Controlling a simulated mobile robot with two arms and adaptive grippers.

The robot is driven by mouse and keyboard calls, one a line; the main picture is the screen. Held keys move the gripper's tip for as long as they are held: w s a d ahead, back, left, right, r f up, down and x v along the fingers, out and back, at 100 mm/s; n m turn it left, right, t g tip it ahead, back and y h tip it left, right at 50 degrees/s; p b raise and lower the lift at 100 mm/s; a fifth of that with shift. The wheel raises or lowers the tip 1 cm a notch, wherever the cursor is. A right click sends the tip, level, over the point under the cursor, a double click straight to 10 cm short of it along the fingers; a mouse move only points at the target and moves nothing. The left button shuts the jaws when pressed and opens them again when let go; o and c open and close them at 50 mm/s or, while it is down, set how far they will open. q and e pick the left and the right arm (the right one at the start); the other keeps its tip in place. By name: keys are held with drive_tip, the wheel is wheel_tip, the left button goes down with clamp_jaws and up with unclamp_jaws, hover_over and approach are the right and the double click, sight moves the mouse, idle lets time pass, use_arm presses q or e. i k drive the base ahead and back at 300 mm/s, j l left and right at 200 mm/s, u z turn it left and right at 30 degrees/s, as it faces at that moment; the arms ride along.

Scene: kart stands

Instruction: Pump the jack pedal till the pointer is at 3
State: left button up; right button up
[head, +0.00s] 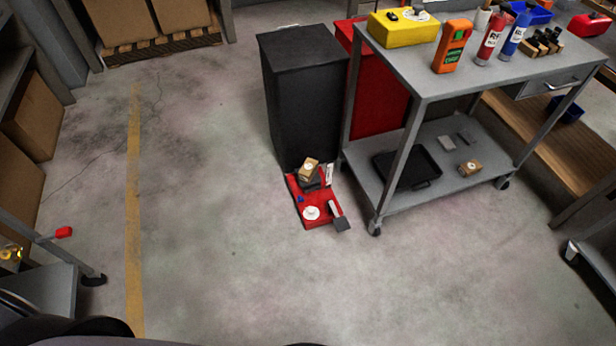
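A small red floor jack (321,202) sits on the concrete floor in the head view, at the foot of a dark grey cabinet. A dark pedal (341,224) sticks out at its front right corner. A white round disc (311,213) is on its front part. An upright white strip (329,174), possibly the scale, stands at its back right. A small brown box-like piece (309,168) is on top at the back. The pointer and the numbers are too small to read. Neither of my grippers is in view.
The dark cabinet (304,95) stands right behind the jack. A grey wheeled cart (470,75) with bottles and boxes is close to its right. Another cart (45,285) is at the lower left. The floor in front and to the left is clear, with a yellow line (133,200).

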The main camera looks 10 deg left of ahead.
sight(341, 225)
drive_tip(key=i+l+u, duration=0.45)
drive_tip(key=i+l, duration=0.5)
